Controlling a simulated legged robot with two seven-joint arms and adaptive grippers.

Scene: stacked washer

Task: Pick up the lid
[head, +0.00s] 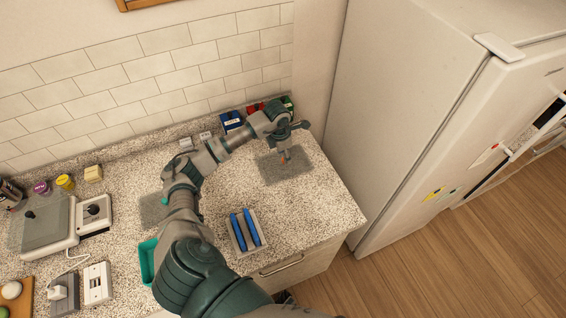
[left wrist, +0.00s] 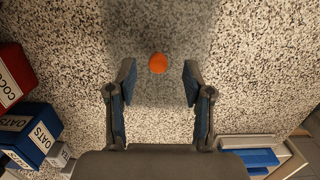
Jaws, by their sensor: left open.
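The lid (head: 297,169) looks like a grey, see-through square lying flat on the speckled counter, with a small orange knob at its middle. In the left wrist view the lid (left wrist: 190,38) is a faint darker patch and the round orange knob (left wrist: 158,62) stands out. My left gripper (head: 284,147) is over the lid, and the arm hides part of the counter. In the left wrist view the left gripper (left wrist: 158,82) is open and empty, with the knob lined up between its fingertips and slightly past them. I cannot tell the exact height gap. My right gripper is out of view.
Blue (head: 231,121), red and green boxes stand by the wall just behind the lid. A pale tray (head: 238,239) with blue items lies nearer me. A white fridge (head: 410,90) rises to the right. A teal container (head: 147,262) and a cooking plate (head: 45,225) are left.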

